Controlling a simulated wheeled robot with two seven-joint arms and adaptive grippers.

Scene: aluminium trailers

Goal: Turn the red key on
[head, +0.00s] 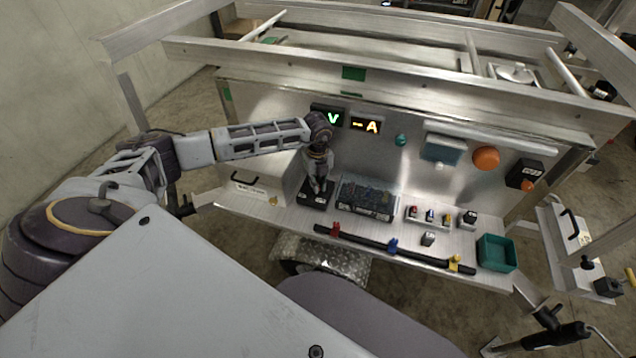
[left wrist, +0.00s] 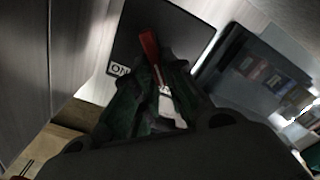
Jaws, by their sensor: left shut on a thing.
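The red key (left wrist: 149,46) stands on a black switch plate with a white "ON" label (left wrist: 120,69) in the left wrist view. My left gripper (left wrist: 158,78) has its fingers shut around the lower part of the key. In the head view the left gripper (head: 318,186) points down at the black plate (head: 312,200) on the trailer shelf, and it hides most of the key there. My right gripper is not in view.
Right of the plate stands a dark box of small parts (head: 366,198). A black bar (head: 365,241) with red, blue and yellow clips runs along the shelf front. A teal bin (head: 497,253) is at the right. Metal rails (head: 380,66) cross above the panel.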

